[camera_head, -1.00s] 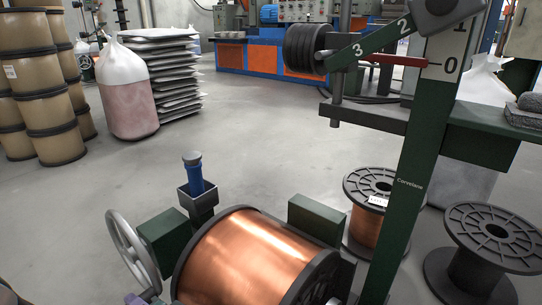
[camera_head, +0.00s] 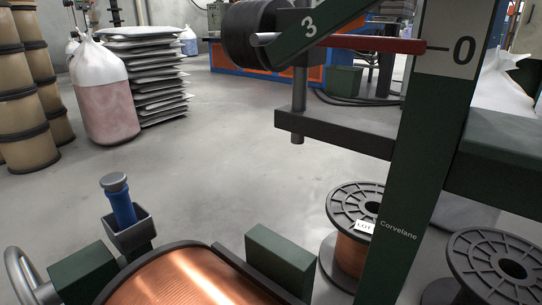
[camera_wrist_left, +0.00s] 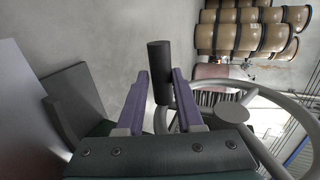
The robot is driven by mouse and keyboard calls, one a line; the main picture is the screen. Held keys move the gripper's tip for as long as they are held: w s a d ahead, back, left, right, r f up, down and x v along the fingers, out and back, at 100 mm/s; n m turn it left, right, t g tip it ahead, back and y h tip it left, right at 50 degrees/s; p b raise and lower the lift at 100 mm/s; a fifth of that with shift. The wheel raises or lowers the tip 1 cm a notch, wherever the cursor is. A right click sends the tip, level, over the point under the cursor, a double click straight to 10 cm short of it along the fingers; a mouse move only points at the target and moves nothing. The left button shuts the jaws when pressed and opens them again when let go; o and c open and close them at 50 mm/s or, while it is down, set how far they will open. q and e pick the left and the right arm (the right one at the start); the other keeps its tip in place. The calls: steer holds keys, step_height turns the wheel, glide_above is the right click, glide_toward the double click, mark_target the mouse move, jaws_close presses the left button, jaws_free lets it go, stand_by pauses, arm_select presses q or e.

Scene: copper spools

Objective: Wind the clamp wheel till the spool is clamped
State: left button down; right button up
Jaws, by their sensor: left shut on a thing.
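The copper spool (camera_head: 190,285) lies on its side at the bottom of the head view, its lower part cut off. A green block stands at its left (camera_head: 80,275) and another at its right (camera_head: 280,262); I cannot tell whether they touch it. The grey clamp wheel (camera_head: 20,272) is partly cut off at the lower left. In the left wrist view, the wheel (camera_wrist_left: 293,112) is at the right, and its black handle (camera_wrist_left: 159,72) stands between the purple fingers of my left gripper (camera_wrist_left: 158,97), shut on it. My right gripper is in neither view.
A green post (camera_head: 408,190) with a red pointer (camera_head: 370,42) and a dark weighted arm rises at the right. Two spools stand on the floor, one with copper (camera_head: 352,250), one bare (camera_head: 505,262). A blue-handled tool (camera_head: 121,205) sits in a holder. The middle floor is clear.

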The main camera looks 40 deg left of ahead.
arm_select(q)
steer(key=a+f+y+b, duration=0.3)
steer(key=b, duration=0.5)
steer(key=shift+w+a+f+t+y+b, duration=0.1)
steer(key=shift+a+f+t+y+b, duration=0.05)
steer(key=shift+a+t+y+b, duration=0.2)
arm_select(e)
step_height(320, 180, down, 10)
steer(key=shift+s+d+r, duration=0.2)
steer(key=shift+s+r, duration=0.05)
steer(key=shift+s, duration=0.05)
arm_select(q)
steer(key=c, duration=0.6)
jaws_free()
steer(key=shift+r, duration=0.2)
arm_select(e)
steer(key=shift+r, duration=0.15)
